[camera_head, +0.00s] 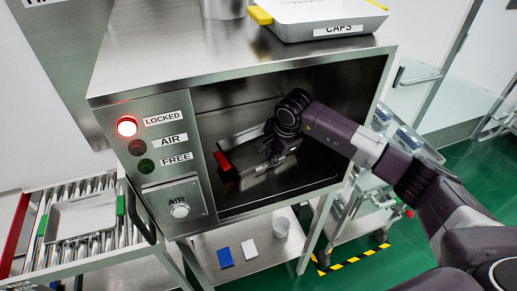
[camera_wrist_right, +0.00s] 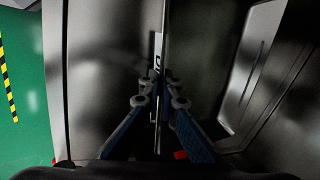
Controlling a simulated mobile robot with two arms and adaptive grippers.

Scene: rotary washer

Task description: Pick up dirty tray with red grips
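The tray with red grips (camera_head: 249,168) sits inside the open chamber of the steel washer. One red grip (camera_head: 223,161) shows at its left end; my right gripper hides much of the rest. My right gripper (camera_head: 275,157) reaches into the chamber from the right, at the tray's near right part. In the right wrist view, the fingers (camera_wrist_right: 159,90) stand on either side of a thin, labelled tray wall (camera_wrist_right: 157,55), with a dark gap between them. A bit of red (camera_wrist_right: 181,155) shows below. My left gripper is not in view.
The washer panel has a lit red LOCKED lamp (camera_head: 127,127). A tray with yellow grips, labelled CAPS (camera_head: 315,15), stands on top. A tray with green grips (camera_head: 80,215) lies on the roller rack at left. The chamber walls are close around my right gripper.

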